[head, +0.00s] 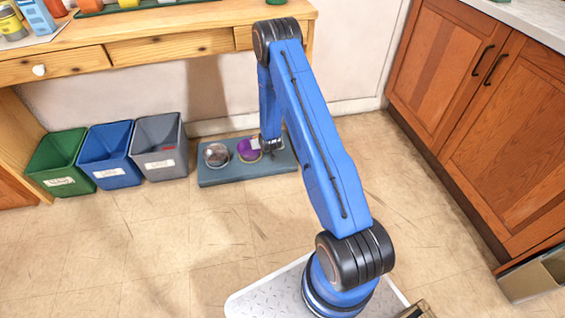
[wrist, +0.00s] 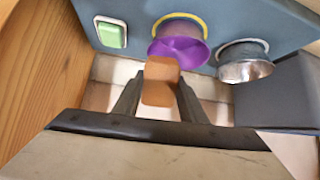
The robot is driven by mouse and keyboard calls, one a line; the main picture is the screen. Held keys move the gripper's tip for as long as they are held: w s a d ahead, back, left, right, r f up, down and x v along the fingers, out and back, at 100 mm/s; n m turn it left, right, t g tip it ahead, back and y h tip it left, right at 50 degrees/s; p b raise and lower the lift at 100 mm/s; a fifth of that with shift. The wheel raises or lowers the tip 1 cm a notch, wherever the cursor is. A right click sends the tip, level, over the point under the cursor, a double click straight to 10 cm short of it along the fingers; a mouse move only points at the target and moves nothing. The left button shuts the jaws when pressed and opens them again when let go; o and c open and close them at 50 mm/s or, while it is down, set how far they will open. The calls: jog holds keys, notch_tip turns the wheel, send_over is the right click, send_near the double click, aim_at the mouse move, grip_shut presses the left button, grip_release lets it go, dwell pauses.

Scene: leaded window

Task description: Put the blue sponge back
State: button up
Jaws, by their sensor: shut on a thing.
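My gripper (wrist: 158,84) is shut on an orange-brown block (wrist: 161,70) with rounded corners, in the middle of the wrist view. No blue sponge shows clearly in either view. A blue-grey mat or tray (head: 225,177) lies on the floor by the wall; my gripper (head: 270,146) is over its right part in the head view. On it are a purple bowl (wrist: 178,50) with a yellow ring, a metal bowl (wrist: 245,68) and a green block (wrist: 110,34) in a white outline. My arm hides part of the mat in the head view.
Green (head: 62,165), blue (head: 106,155) and grey (head: 160,147) bins stand left of the mat. A wooden desk (head: 150,45) rises behind. Wooden cabinets (head: 510,120) line the right side. The floor in front of the mat is clear.

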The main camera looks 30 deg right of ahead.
jog(key=d+f+g, duration=0.3)
jog(key=d+g, duration=0.2)
jog(key=shift+s+f+m+y, duration=0.3)
jog(key=shift+s+f, duration=0.05)
jog(key=shift+f, duration=0.05)
jog(key=shift+d+g, duration=0.3)
dwell(0.4)
jog(key=shift+s+d, duration=0.1)
jog(key=shift+d, duration=0.05)
jog(key=shift+s+d+r+m+g, duration=0.6)
jog(key=shift+s+d+g, duration=1.25)
jog(key=shift+d, duration=0.65)
jog(key=shift+y, duration=0.4)
notch_tip(320, 180, down, 10)
jog(key=shift+w+r, duration=0.15)
